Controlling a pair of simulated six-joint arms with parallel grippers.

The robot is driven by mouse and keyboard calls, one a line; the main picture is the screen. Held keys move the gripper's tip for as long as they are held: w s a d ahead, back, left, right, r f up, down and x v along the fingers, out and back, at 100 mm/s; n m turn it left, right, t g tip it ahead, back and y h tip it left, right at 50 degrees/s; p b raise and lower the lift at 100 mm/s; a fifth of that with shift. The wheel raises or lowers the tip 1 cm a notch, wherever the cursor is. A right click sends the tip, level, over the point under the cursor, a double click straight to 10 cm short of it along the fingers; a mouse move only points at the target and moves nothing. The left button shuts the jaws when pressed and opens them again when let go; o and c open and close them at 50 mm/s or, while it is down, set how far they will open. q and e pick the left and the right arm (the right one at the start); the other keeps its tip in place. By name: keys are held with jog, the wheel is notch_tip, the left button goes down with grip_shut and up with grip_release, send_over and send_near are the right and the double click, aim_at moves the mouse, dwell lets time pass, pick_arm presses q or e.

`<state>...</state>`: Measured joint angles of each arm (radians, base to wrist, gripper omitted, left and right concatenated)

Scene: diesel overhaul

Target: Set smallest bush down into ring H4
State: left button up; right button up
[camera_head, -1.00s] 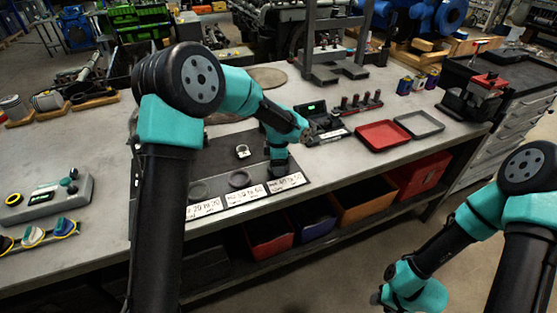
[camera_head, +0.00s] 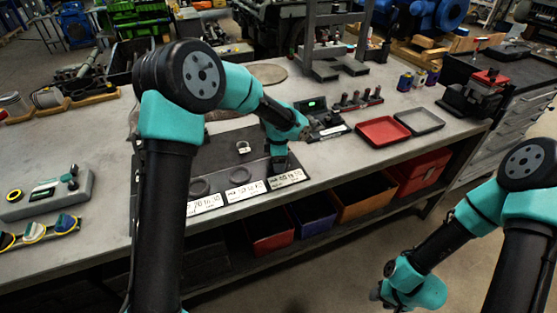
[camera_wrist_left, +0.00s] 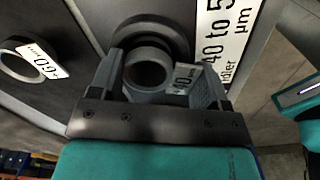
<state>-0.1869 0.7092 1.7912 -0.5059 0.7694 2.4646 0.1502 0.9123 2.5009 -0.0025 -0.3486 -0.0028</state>
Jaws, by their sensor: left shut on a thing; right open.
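My left gripper (camera_head: 280,168) is shut on a small grey bush (camera_wrist_left: 146,67) with a white tag, most legible as ending in "0". In the left wrist view the gripper (camera_wrist_left: 158,85) grips its sides. Just beyond it is a dark round ring (camera_wrist_left: 150,28) beside a label (camera_wrist_left: 226,40) reading "40 to 5… µm". The bush overlaps the ring's near edge in the picture; I cannot tell whether they touch. Another tagged bush (camera_head: 243,147) stands on the dark mat, also in the left wrist view (camera_wrist_left: 20,64). My right gripper (camera_head: 380,292) is low at the right, apart from the bench.
Two other dark rings, the middle one (camera_head: 238,174) and the left one (camera_head: 199,187), lie on the mat behind white labels (camera_head: 245,191). A red tray (camera_head: 383,131) and a grey tray (camera_head: 420,121) are to the right. A grey box (camera_head: 45,194) is at the left.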

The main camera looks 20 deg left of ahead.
pick_arm(q)
jog(key=shift+s+f, duration=0.15)
jog(key=shift+f, duration=0.3)
jog(key=o, duration=0.9)
jog(key=shift+r, duration=0.1)
jog(key=shift+o, duration=0.6)
notch_tip(320, 180, up, 13)
jog(key=shift+f, duration=0.25)
notch_tip(320, 180, down, 12)
jog(key=shift+r, duration=0.1)
dwell(0.3)
